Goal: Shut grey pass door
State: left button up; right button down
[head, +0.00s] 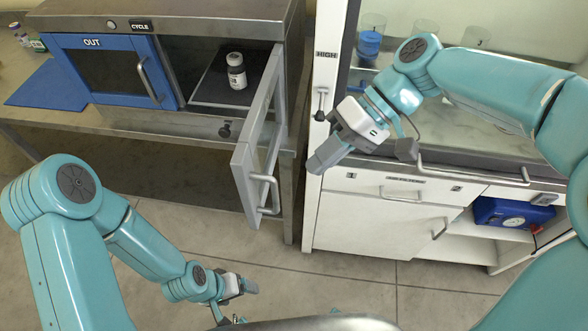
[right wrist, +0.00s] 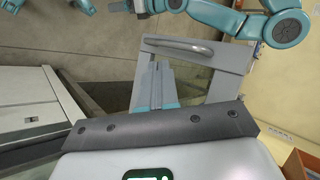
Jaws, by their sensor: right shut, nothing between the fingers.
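The grey pass door (head: 243,188) stands swung open from the right side of the steel cabinet's opening. It has a glass pane and a grey bar handle (head: 264,192) on its outer face. My right gripper (head: 318,163) is shut and empty, to the right of the door and apart from it in the head view. In the right wrist view the door (right wrist: 225,88) and its handle (right wrist: 180,46) show beyond my shut fingers (right wrist: 162,75); I cannot tell the gap. My left gripper (head: 246,287) is low over the floor, away from the door; its jaws are too small to judge.
A bottle (head: 237,72) stands on a dark tray (head: 210,90) inside the open chamber. The blue OUT door (head: 75,42) beside it is shut. A white hood cabinet (head: 345,215) stands close on the right. Floor (head: 350,290) in front is clear.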

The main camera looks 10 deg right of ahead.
jog(key=a, duration=0.1)
jog(key=s+a, duration=0.1)
jog(key=a, duration=0.1)
jog(key=a+f+p, duration=0.1)
jog(key=a, duration=0.1)
jog(key=shift+s+f, duration=0.1)
jog(key=shift+s, duration=0.15)
jog(key=shift+a, duration=0.1)
